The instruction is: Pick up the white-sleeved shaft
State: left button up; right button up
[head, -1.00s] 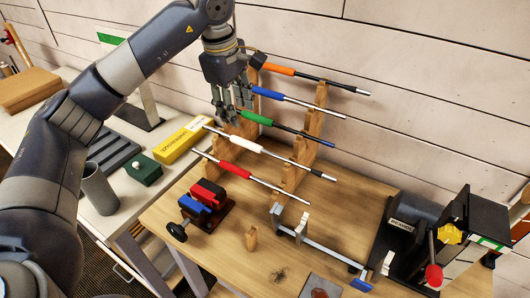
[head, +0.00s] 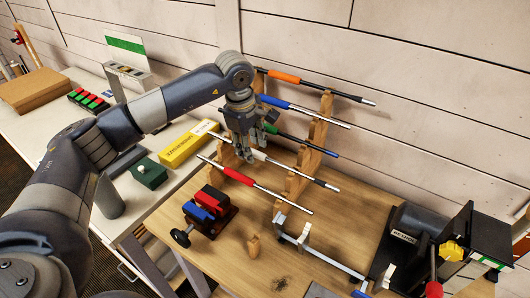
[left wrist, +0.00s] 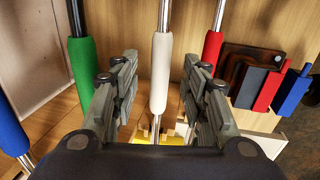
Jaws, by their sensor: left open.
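The white-sleeved shaft (head: 259,155) lies slantwise across the wooden rack, between the green-sleeved and red-sleeved shafts. My left gripper (head: 246,156) is open right at its white sleeve, pointing down and hiding part of it. In the left wrist view the white sleeve (left wrist: 161,75) runs upright in the picture between the two open fingers (left wrist: 160,62), with a gap on each side. My right gripper is not in view.
The red-sleeved shaft (head: 238,176) and green-sleeved shaft (left wrist: 82,72) lie close on either side. Blue-sleeved (head: 275,102) and orange-sleeved (head: 284,76) shafts lie farther back. A red-and-blue vise (head: 208,207) stands in front of the rack (head: 316,133).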

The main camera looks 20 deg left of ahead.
pick_arm(q)
jog(key=shift+w+f, duration=0.1)
jog(key=shift+f, duration=0.35)
jog(key=shift+c, duration=0.2)
grip_shut()
jog(key=shift+r, duration=0.1)
